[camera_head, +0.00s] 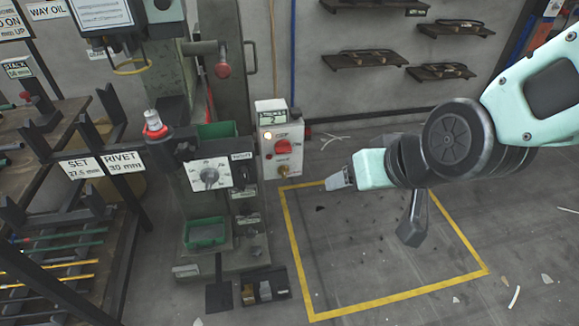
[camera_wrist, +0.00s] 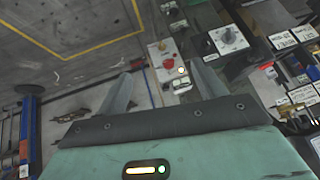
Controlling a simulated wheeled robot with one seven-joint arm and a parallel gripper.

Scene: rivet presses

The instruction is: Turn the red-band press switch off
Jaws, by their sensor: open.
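A white switch box (camera_head: 279,165) stands beside the press column in the head view. It carries a red rotary switch (camera_head: 283,146), a lit yellowish lamp (camera_head: 267,136) and a brass-coloured part below. In the wrist view the red switch (camera_wrist: 168,62) lies beyond the fingers, with the lamp (camera_wrist: 181,70) glowing near it. A red band (camera_head: 155,131) circles a pale cylinder on the press (camera_head: 220,225). My gripper (camera_head: 341,179) is right of the switch box, apart from it, pointing left. Its two fingers (camera_wrist: 160,72) are spread and empty.
A white dial plate (camera_head: 209,176) with a grey knob is left of the switch box. A rack of rods (camera_head: 60,240) stands at the left. Wall shelves (camera_head: 365,59) hang behind. A yellow floor outline (camera_head: 400,299) encloses mostly open floor.

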